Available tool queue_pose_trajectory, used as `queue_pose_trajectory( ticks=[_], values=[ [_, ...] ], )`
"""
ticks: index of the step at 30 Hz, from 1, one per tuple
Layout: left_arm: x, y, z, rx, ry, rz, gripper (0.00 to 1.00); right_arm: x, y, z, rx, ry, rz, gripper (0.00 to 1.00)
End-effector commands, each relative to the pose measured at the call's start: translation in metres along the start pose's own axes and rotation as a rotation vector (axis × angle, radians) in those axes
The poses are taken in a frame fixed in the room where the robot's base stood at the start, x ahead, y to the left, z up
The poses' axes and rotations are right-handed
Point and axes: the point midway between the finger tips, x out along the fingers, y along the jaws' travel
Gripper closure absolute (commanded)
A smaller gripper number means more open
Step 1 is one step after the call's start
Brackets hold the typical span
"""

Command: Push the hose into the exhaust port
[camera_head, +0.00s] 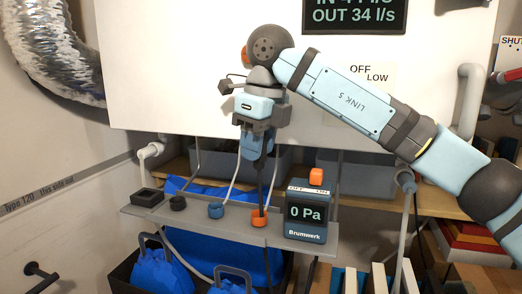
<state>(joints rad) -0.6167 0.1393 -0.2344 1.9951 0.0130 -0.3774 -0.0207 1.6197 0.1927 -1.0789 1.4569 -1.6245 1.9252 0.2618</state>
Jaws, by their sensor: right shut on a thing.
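My right gripper (256,156) hangs fingers-down above the grey shelf, in the middle of the view, and is shut on a thin dark hose (263,182). The hose runs down from the fingertips to the orange ring (259,217) on the shelf. I cannot tell whether its end sits in the ring or passes behind it. A thin pale hose (233,180) runs from beside the fingers down to the blue ring (216,210). No port is clearly labelled as the exhaust. My left gripper is not in view.
A meter (306,212) reading 0 Pa, with an orange top, stands at the right of the grey shelf (180,222). A black ring (178,203) and a black square holder (147,197) are at its left. Blue bags (163,272) lie below. A white panel (180,60) stands behind.

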Motion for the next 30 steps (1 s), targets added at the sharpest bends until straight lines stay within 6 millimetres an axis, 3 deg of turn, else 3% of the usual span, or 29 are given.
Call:
queue_pose_trajectory(
  ticks=[14, 30],
  values=[
    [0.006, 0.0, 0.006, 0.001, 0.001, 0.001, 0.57, 0.01, 0.0, -0.001, -0.002, -0.002, 0.001, 0.93],
    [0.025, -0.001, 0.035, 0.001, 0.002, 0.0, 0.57, 0.061, -0.001, -0.009, -0.001, -0.002, 0.001, 0.93]
  ],
)
